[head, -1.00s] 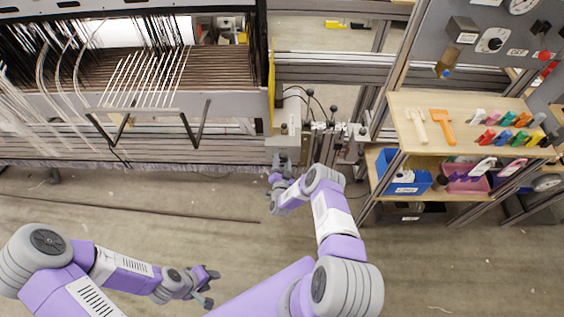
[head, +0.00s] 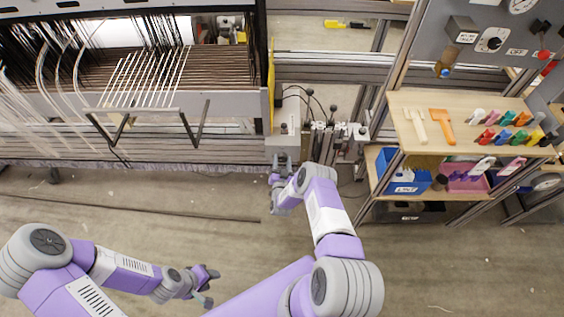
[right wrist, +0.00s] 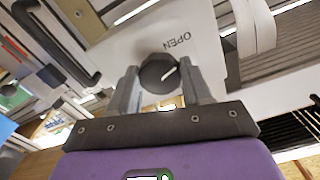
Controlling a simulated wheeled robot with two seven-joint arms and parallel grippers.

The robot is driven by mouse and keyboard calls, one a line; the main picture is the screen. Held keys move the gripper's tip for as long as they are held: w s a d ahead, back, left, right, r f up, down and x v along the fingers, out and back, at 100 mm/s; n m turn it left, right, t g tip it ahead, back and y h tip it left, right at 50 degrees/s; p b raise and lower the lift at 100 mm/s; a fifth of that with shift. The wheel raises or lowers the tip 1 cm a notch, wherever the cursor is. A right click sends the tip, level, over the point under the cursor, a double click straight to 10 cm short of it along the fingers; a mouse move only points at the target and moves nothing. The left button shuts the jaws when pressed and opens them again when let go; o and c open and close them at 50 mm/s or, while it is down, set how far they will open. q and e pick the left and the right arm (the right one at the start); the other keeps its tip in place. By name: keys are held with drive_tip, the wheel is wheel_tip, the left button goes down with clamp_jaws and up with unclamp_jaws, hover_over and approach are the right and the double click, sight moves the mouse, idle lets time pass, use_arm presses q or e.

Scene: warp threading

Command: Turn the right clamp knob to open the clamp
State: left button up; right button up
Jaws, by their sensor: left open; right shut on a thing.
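The clamp knob (right wrist: 158,75) is a dark round knob with a white pointer line. It shows in the right wrist view on a pale panel, beside the printed word OPEN (right wrist: 177,40). The pointer line slants to the upper right. My right gripper (right wrist: 160,85) is shut on the knob, one finger on each side. In the head view my right gripper (head: 282,162) is at the front of the pale clamp housing (head: 284,142) and hides the knob. My left gripper (head: 211,287) is open and empty, low in the head view, well away from the loom.
The loom with white threads (head: 150,80) fills the upper left. A wooden shelf (head: 465,140) with coloured clips, an orange tool and blue and pink bins stands to the right. Several small metal posts (head: 335,130) stand just right of the housing. The floor in front is clear.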

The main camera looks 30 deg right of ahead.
drive_tip(key=o, duration=1.1)
drive_tip(key=shift+c, duration=0.2)
drive_tip(key=p+v, duration=0.2)
drive_tip(key=v, duration=0.5)
drive_tip(key=shift+s+p, duration=0.3)
drive_tip(key=shift+p, duration=0.05)
drive_tip(key=shift+a, duration=0.2)
